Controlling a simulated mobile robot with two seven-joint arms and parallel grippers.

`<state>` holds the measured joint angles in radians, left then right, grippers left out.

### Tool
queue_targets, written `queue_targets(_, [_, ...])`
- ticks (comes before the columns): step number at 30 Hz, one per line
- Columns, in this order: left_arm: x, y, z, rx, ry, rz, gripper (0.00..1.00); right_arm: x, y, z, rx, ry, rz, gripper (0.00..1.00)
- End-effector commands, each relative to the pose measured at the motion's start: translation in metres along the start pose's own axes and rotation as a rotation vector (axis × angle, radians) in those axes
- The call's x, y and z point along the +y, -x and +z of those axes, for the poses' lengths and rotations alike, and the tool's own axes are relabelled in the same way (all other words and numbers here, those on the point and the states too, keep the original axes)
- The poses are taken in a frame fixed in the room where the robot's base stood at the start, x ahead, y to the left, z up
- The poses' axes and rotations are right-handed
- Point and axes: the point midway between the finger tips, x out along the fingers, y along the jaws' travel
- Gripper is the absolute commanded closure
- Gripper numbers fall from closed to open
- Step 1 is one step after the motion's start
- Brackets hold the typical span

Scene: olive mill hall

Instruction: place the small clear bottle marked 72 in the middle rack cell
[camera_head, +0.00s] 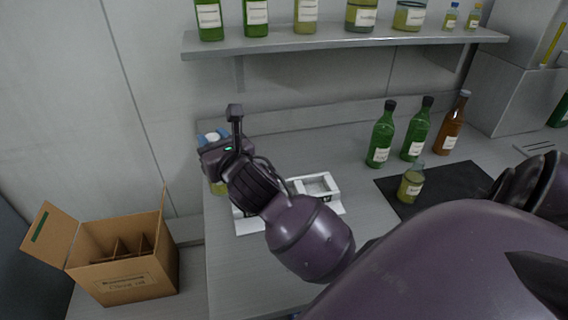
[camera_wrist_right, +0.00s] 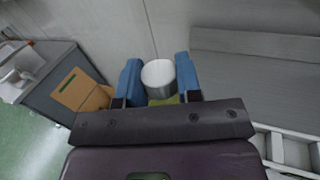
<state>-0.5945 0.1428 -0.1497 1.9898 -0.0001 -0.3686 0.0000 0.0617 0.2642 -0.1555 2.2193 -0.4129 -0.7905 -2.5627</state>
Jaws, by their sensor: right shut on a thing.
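My right gripper (camera_head: 214,138) is shut on a container with a round white top, which shows between the blue fingers in the right wrist view (camera_wrist_right: 158,76). Part of its yellow-green body (camera_head: 219,188) shows below the gripper in the head view. No number on it can be read. It is held left of the white rack (camera_head: 337,193). My forearm hides much of the rack, including its middle; open cells show at its right end, and part of it shows in the right wrist view (camera_wrist_right: 272,150). My left gripper is not in view.
A small bottle (camera_head: 409,187) stands on a dark mat (camera_head: 440,180). Two green bottles (camera_head: 381,140) and a brown bottle (camera_head: 454,125) stand behind it. A shelf (camera_head: 330,40) with several bottles hangs above. An open divided carton (camera_head: 125,285) stands left, lower than the worktop.

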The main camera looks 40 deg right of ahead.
Motion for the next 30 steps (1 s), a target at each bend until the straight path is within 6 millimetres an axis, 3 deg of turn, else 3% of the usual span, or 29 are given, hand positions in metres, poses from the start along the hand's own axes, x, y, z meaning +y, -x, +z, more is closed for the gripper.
queue_targets(1, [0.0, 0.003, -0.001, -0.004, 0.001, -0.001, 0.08, -0.017, -0.009, 0.024, -0.008, -0.005, -0.059, 1.0])
queue_targets(6, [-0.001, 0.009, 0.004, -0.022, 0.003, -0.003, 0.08, -0.085, -0.023, 0.072, -0.003, -0.007, -0.302, 1.0])
queue_targets(10, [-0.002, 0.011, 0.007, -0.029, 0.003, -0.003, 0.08, -0.136, -0.018, 0.084, 0.003, -0.005, -0.499, 1.0])
queue_targets(12, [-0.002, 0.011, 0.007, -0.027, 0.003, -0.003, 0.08, -0.157, -0.012, 0.079, 0.006, -0.001, -0.584, 1.0])
queue_targets(15, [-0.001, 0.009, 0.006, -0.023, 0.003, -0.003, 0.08, -0.171, -0.004, 0.071, 0.007, 0.001, -0.656, 1.0])
queue_targets(20, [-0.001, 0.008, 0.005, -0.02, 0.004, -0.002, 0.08, -0.176, 0.0, 0.062, 0.005, 0.002, -0.703, 1.0])
queue_targets(30, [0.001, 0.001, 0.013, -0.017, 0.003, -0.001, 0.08, -0.177, 0.002, -0.003, 0.01, 0.002, -0.708, 1.0])
